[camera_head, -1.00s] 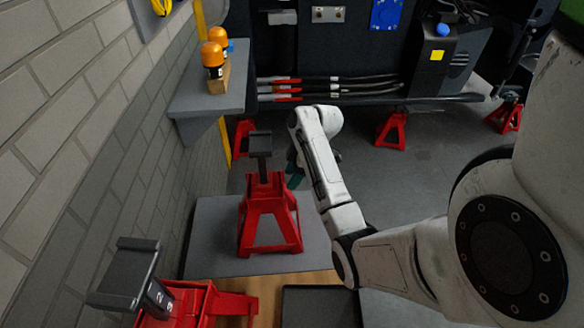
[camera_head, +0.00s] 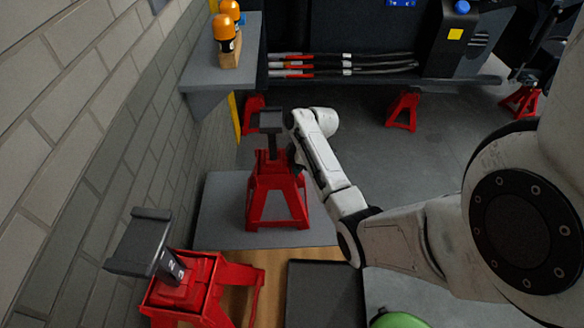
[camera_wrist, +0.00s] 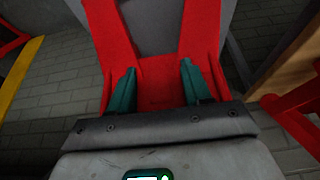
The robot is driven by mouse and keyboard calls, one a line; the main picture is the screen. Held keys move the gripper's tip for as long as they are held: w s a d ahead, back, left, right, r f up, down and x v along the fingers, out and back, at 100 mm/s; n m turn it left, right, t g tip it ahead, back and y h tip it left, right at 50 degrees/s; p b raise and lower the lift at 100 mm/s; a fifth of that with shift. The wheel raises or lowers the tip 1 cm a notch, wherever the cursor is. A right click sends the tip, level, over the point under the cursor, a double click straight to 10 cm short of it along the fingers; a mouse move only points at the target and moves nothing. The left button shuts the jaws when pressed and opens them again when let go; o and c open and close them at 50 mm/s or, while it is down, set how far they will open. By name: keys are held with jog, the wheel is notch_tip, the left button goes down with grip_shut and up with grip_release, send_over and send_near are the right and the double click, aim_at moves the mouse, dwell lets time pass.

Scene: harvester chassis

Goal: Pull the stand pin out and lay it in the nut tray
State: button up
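A red jack stand (camera_head: 277,192) with a dark saddle post stands upright on a grey surface, left of my forearm in the head view. Its red legs and body fill the upper middle of the wrist view (camera_wrist: 158,80). My gripper (camera_wrist: 157,78) shows two teal fingers, well apart, in front of the red body; nothing is visible between them but the stand behind. In the head view my wrist is beside the stand's upper right side and hides the fingers. I cannot make out the stand pin. A dark rectangular tray-like thing (camera_head: 325,295) lies at the bottom; I cannot tell whether it is the nut tray.
A second red stand (camera_head: 190,290) with a numbered post is at the lower left. A brick wall runs along the left. A shelf (camera_head: 215,75) with orange-topped items projects above. A green rounded thing (camera_head: 398,320) is at the bottom edge. The floor right of my forearm is open.

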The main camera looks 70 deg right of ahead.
grip_shut()
dwell(0.3)
jog(key=s+d+p, duration=0.1)
jog(key=s+d, duration=0.2)
jog(key=s, duration=0.4)
jog(key=shift+s, duration=0.3)
dwell(1.0)
jog(key=shift+d, duration=0.1)
dwell(0.6)
